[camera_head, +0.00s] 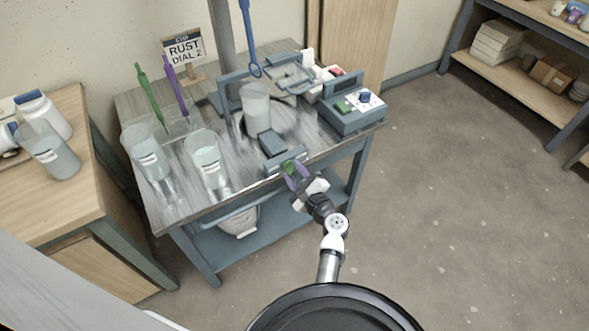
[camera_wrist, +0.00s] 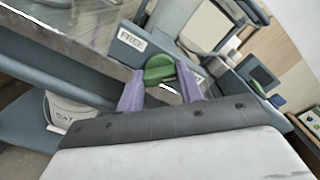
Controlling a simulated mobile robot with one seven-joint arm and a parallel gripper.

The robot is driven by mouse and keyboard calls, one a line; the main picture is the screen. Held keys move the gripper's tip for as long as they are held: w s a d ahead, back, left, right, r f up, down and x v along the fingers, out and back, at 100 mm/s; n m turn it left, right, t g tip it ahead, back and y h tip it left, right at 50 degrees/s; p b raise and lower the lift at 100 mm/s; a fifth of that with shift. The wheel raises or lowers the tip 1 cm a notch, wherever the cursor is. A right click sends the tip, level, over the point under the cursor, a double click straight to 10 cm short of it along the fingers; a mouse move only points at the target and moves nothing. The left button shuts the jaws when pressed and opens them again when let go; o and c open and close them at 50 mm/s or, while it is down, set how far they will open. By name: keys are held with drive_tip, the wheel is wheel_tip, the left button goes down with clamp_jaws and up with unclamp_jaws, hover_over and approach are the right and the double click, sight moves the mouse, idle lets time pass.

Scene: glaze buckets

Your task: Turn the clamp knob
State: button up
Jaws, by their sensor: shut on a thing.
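The green clamp knob (camera_wrist: 159,69) is between the purple fingers of my gripper (camera_wrist: 160,80) in the wrist view. My gripper is shut on it. A white label reading "FREE" (camera_wrist: 131,39) is on the blue-grey part beside the knob. In the head view my gripper (camera_head: 296,177) is at the front edge of the cart, and the knob (camera_head: 288,168) shows partly between the fingers. The blue-grey clamp block (camera_head: 278,148) sits just behind it. A translucent bucket (camera_head: 256,108) stands behind the clamp, near a blue-grey frame.
The cart (camera_head: 179,214) also holds two translucent buckets (camera_head: 149,158) (camera_head: 206,158), green and purple paddles, a sign reading "RUST DIAL 2" (camera_head: 184,47) and a control box (camera_head: 350,112) at right. A white bucket (camera_head: 239,220) is on its lower shelf. Floor to the right is clear.

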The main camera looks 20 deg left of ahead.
drive_tip(key=shift+r+m+p, duration=0.15)
drive_tip(key=shift+m+p, duration=0.7)
drive_tip(key=shift+m, duration=0.55)
drive_tip(key=o, duration=1)
drive_tip(key=shift+s+d, duration=0.1)
drive_tip(key=shift+d, duration=0.05)
